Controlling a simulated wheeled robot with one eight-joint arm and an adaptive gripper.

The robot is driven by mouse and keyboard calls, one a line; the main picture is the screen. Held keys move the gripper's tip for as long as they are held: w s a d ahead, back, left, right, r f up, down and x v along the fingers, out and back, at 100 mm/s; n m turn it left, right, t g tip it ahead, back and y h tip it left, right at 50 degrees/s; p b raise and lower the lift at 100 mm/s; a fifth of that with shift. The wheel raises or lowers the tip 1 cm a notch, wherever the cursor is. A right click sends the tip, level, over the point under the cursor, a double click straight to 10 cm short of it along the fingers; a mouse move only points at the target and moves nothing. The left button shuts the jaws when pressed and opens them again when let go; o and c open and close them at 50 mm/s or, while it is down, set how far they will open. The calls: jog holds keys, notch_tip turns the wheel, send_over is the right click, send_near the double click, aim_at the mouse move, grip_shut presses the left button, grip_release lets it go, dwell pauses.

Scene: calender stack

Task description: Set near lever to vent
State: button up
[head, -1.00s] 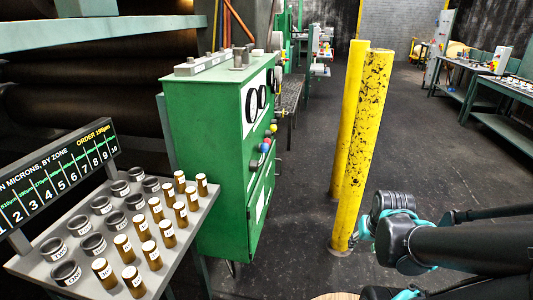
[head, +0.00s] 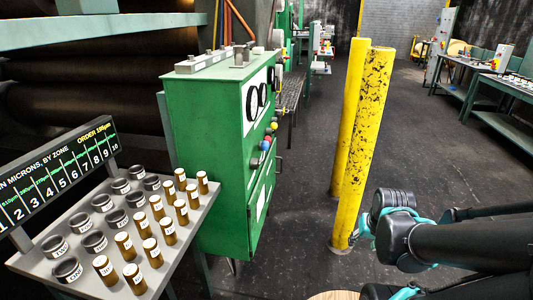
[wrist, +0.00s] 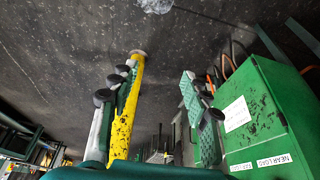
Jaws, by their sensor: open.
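In the head view a green cabinet (head: 208,150) stands left of centre. Ball-ended levers (head: 266,145) in red, blue, yellow and grey stick out from its right-hand face, seen edge-on. I cannot tell which one is the near lever or where it is set. In the wrist view the green cabinet (wrist: 272,105) is at the right, with a "NEAR LOAD" label (wrist: 273,161); no ball-ended levers can be made out there. My gripper (wrist: 157,78) has its two fingers wide apart with nothing between them.
Two yellow posts (head: 361,150) stand between the cabinet and my arm. A tilted rack (head: 85,280) with rings and brown cylinders is at front left, below a zone display (head: 60,172). Benches (head: 500,95) stand at far right. The dark floor (head: 440,150) in the middle is clear.

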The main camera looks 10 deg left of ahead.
jog(key=w+a+r+n+y, duration=0.1)
jog(key=w+a+r+y, duration=0.1)
jog(key=w+a+y, duration=0.35)
jog(key=n+y, duration=0.6)
jog(key=y, duration=0.6)
send_near(266, 147)
jog(key=shift+t, duration=0.4)
jog(key=x, duration=1)
jog(key=shift+w+a+f, duration=0.25)
jog(key=shift+w+f, duration=0.15)
jog(key=shift+w, duration=0.1)
jog(key=shift+c, duration=0.6)
grip_shut()
